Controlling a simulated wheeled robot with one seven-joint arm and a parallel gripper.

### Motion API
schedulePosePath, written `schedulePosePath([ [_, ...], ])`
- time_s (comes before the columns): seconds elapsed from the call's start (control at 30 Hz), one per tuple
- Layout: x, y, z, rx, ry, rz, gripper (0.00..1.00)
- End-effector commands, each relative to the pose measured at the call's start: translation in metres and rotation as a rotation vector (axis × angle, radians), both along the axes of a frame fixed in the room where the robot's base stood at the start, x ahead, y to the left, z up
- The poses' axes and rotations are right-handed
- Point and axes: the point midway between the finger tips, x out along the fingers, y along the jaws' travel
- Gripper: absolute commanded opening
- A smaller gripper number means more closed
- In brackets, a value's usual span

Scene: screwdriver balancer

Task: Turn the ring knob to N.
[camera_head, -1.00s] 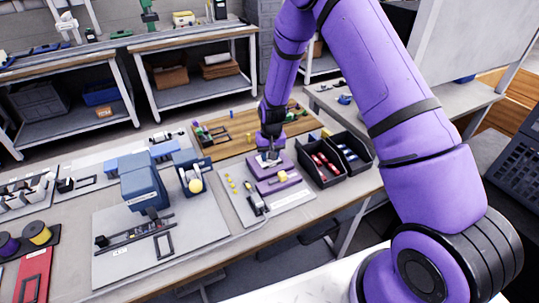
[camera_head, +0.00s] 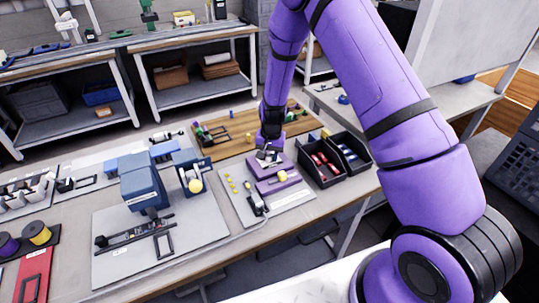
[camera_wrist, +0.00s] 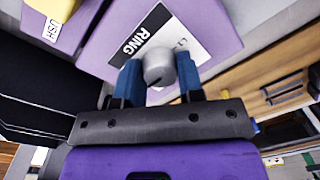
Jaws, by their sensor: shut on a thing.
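The ring knob (camera_wrist: 159,66) is a light grey round knob on a purple block (camera_wrist: 105,48). A dark label reading "RING" (camera_wrist: 143,35) lies beside it. In the wrist view my gripper (camera_wrist: 158,80) has its two blue fingers shut on the knob, one on each side. A small dark mark shows on the knob. No letter N is legible, and part of the label is hidden by the knob and fingers. In the head view my gripper (camera_head: 268,152) is over the purple block (camera_head: 270,165), and the knob is too small there to make out.
A yellow button (camera_wrist: 58,8) with a partly cut-off label is on a second purple block. Black bins (camera_head: 320,163) with red and white parts stand close on the right. A blue machine (camera_head: 145,182) stands to the left on a grey plate. Small yellow pieces (camera_head: 231,184) lie nearby.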

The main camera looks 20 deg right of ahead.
Motion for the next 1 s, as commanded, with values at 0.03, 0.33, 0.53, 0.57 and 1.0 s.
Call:
schedulePosePath([
  [0.03,0.001,0.000,0.000,0.000,-0.002,-0.001,0.11],
  [0.33,0.000,0.000,0.000,0.000,-0.001,0.000,0.61],
  [0.53,0.000,0.000,0.001,0.000,0.000,0.001,0.61],
  [0.57,0.000,0.000,0.001,0.000,-0.001,0.001,0.61],
  [1.0,-0.001,-0.002,0.065,0.000,-0.005,0.001,0.61],
])
